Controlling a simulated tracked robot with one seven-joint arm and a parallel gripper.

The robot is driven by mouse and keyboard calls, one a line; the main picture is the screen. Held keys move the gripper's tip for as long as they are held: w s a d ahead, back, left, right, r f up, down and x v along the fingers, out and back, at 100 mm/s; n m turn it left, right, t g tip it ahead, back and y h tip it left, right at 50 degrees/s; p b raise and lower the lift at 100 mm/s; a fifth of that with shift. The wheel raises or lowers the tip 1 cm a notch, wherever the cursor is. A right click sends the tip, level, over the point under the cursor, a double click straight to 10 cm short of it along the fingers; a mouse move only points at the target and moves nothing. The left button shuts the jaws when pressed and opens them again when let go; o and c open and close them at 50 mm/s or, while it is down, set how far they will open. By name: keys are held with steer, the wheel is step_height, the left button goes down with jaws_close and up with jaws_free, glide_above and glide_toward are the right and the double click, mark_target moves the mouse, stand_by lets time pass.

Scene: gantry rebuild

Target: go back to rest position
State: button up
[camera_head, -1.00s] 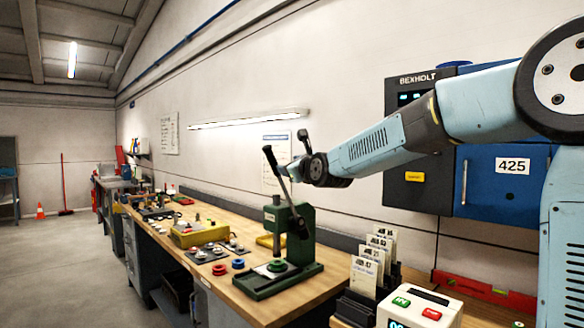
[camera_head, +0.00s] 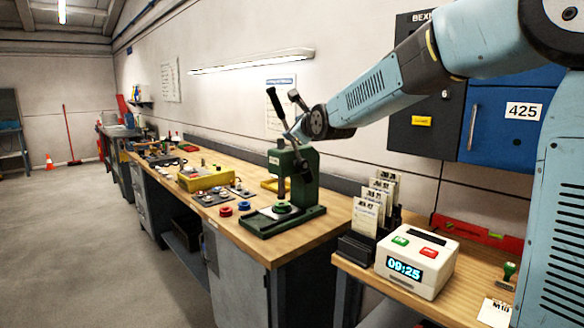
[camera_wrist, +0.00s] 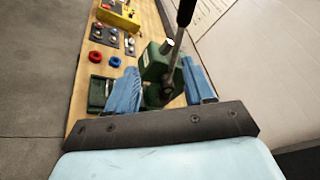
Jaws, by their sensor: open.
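My gripper (camera_wrist: 160,65) is open in the wrist view, with its two blue fingers spread apart. The green press (camera_head: 288,185) and its black-handled lever (camera_wrist: 186,12) appear between the fingers; I see nothing gripped. I cannot tell how close the fingers are to the lever. In the head view my arm reaches in from the right, and its end is just above and behind the press, with the fingers largely hidden by the lever. The press stands upright on the wooden bench, its lever raised and leaning left. A green round part (camera_head: 281,207) sits on its base plate.
Red (camera_head: 225,211) and blue (camera_head: 244,206) rings lie left of the press, near a yellow box (camera_head: 205,177). A white timer box (camera_head: 416,262) and card rack (camera_head: 372,212) stand on the nearer bench. The wall cabinets (camera_head: 505,125) are behind my arm.

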steer(key=s+d+f+n+g+h, duration=0.3)
steer(key=s+d+f+n+h, duration=0.2)
steer(key=s+f+n, duration=0.45)
steer(key=s+d+f+n+g, duration=0.1)
steer(key=s+d+n, duration=0.3)
steer(key=s, duration=0.6)
steer(key=s+d+f+n+g, duration=0.2)
steer(key=s+d+n+g, duration=0.1)
steer(key=s+d, duration=0.4)
steer(key=s+d+f+n+g+h, duration=0.1)
steer(key=s+d+n, duration=0.5)
steer(key=s, duration=0.8)
steer(key=shift+f+g, duration=0.4)
steer(key=shift+g, duration=0.1)
steer(key=shift+s, duration=0.1)
